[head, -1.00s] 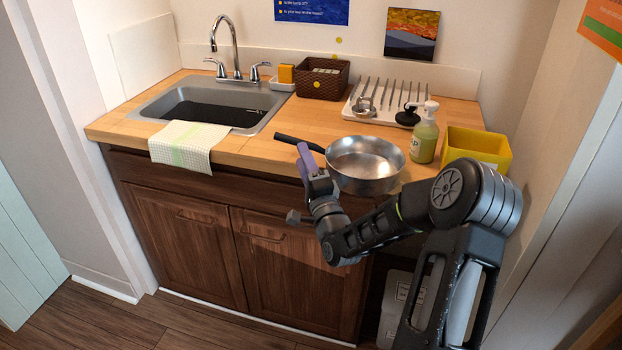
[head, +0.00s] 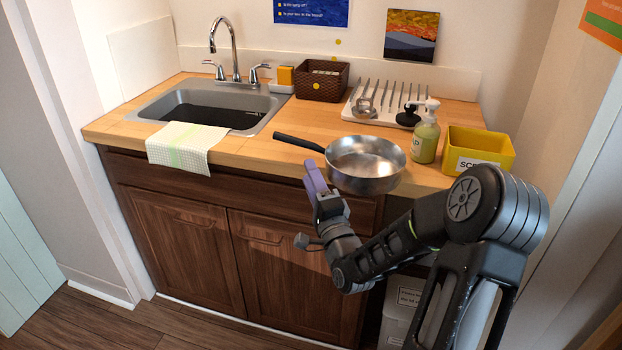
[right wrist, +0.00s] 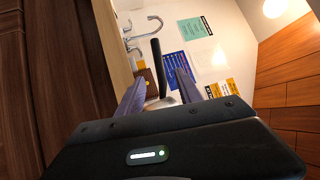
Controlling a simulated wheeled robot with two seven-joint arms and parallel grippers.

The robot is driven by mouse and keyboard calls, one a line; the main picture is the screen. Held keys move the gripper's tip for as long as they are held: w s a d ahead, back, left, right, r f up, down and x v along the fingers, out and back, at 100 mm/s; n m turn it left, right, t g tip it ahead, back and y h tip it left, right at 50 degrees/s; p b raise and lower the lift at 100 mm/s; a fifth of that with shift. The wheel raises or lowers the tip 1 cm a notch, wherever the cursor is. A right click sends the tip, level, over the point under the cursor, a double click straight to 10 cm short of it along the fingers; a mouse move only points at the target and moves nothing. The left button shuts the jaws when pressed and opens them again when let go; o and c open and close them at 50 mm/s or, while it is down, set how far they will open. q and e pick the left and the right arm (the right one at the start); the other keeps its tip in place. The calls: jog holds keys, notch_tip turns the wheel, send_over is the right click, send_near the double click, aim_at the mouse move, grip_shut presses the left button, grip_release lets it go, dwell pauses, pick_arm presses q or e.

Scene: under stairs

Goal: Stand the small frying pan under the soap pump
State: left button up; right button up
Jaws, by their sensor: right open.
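The small frying pan (head: 366,178), silver with a dark handle (head: 298,142), sits upright at the counter's front edge, its handle pointing left and back. The soap pump (head: 424,142), a green bottle with a white top, stands just right of and behind the pan, with a small gap in the picture. My right gripper (head: 314,178) is open and empty, in front of the counter edge, left of the pan and below its handle. In the right wrist view a dark bar, seemingly the pan handle (right wrist: 158,66), shows beyond and between the open fingers. My left gripper is not in view.
A yellow bin (head: 480,146) stands right of the soap pump. A white drying rack (head: 390,112) with small items lies behind the pan. A brown basket (head: 320,80), the sink (head: 190,98) and a draped towel (head: 186,148) are further left. Counter between sink and pan is clear.

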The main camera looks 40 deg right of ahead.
jog(key=a+f+n+g+y, duration=0.4)
jog(key=a+f, duration=0.7)
jog(key=f, duration=0.3)
jog(key=a+f+n+g+y, duration=0.4)
jog(key=a+f+n+g, duration=0.1)
jog(key=a+f, duration=0.8)
jog(key=s+a+f+n+g+y, duration=0.1)
jog(key=s+a+f+n+g, duration=0.2)
jog(key=s, duration=0.5)
jog(key=s+a+f+n+g+y, duration=0.1)
jog(key=s+a+f+n+g, duration=0.3)
jog(key=s, duration=0.5)
jog(key=s+a+f+n+g, duration=0.3)
jog(key=s+a+f, duration=0.4)
jog(key=s+f, duration=0.1)
jog(key=shift+s+f+n+g+y, duration=0.3)
jog(key=shift+s+f+g+y, duration=0.05)
jog(key=shift+s+g+y, duration=0.1)
